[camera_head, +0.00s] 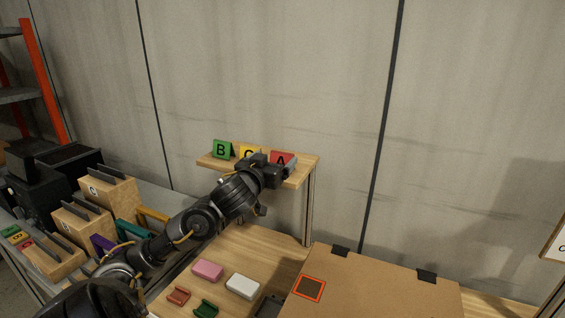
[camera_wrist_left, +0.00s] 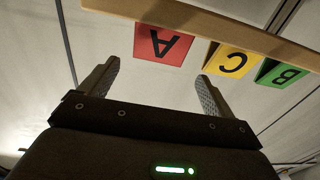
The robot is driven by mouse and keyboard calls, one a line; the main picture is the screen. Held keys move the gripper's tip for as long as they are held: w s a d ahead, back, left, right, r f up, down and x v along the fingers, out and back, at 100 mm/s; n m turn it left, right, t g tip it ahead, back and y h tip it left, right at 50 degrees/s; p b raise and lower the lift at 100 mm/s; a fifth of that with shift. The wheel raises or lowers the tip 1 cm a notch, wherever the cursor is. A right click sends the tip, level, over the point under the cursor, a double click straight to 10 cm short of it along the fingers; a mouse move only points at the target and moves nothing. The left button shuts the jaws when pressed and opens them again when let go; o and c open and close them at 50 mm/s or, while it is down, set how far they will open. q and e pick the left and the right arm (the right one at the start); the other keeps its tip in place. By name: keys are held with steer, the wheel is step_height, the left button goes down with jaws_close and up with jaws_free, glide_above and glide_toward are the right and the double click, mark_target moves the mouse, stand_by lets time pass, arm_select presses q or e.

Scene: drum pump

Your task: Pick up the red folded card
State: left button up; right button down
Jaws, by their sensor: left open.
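The red folded card (camera_head: 281,157), marked A, stands at the right end of a small wooden shelf (camera_head: 307,166). It also shows upside down in the left wrist view (camera_wrist_left: 161,46). My left gripper (camera_head: 287,171) is at the front of the shelf, overlapping the card's lower part in the head view. In the left wrist view its two fingers (camera_wrist_left: 159,75) are spread apart with nothing between them. The card lies beyond the fingertips, roughly between their lines. My right gripper is out of view.
A yellow card C (camera_wrist_left: 232,61) and a green card B (camera_head: 222,149) stand beside the red one on the shelf. Below are a pink block (camera_head: 208,269), a white block (camera_head: 243,286) and a cardboard box (camera_head: 385,290). Wooden bins (camera_head: 108,194) stand at left.

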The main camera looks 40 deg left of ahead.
mark_target(281, 153)
arm_select(q)
steer(key=shift+x, duration=0.8)
steer(key=shift+w+f, duration=0.15)
steer(key=shift+w, duration=0.25)
steer(key=shift+a, duration=0.15)
steer(key=x, duration=0.5)
steer(key=shift+w+p, duration=0.1)
steer(key=shift+p, duration=0.3)
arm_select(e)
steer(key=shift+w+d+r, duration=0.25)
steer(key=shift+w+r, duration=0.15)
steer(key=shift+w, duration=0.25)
arm_select(q)
steer(key=c, duration=1)
steer(key=shift+c, duration=0.3)
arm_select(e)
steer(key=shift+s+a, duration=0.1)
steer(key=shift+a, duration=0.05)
